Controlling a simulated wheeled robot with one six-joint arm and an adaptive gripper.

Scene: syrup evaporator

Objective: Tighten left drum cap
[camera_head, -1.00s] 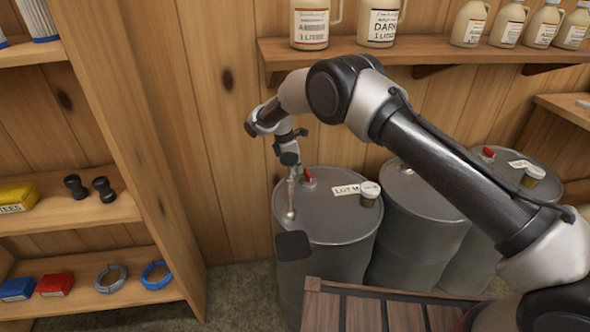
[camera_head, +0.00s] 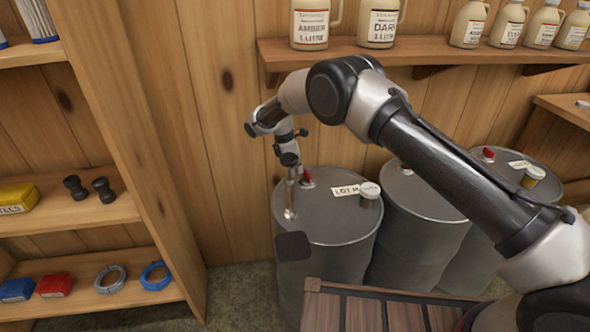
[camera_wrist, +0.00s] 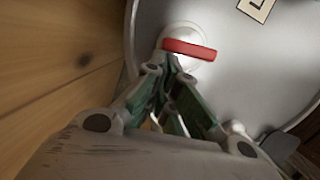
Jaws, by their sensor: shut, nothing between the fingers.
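The left drum (camera_head: 340,228) is a grey metal barrel standing against the plank wall. Its cap (camera_head: 307,183) has a red bar handle and sits near the drum's back-left rim. In the wrist view the cap (camera_wrist: 188,48) is a pale disc with the red bar across it. My gripper (camera_wrist: 172,62) is shut and empty, its fingertips at the lower edge of the cap, close to the bar. I cannot tell whether they touch it. In the head view the fingertips are small and hard to make out beside the cap.
A label (camera_head: 346,191) and a small lidded jar (camera_head: 369,195) sit on the left drum's top. A dark plate (camera_head: 292,246) shows at its front. More drums (camera_head: 424,193) stand to the right. A shelf unit (camera_head: 150,150) is at left, a jug shelf (camera_head: 430,52) above.

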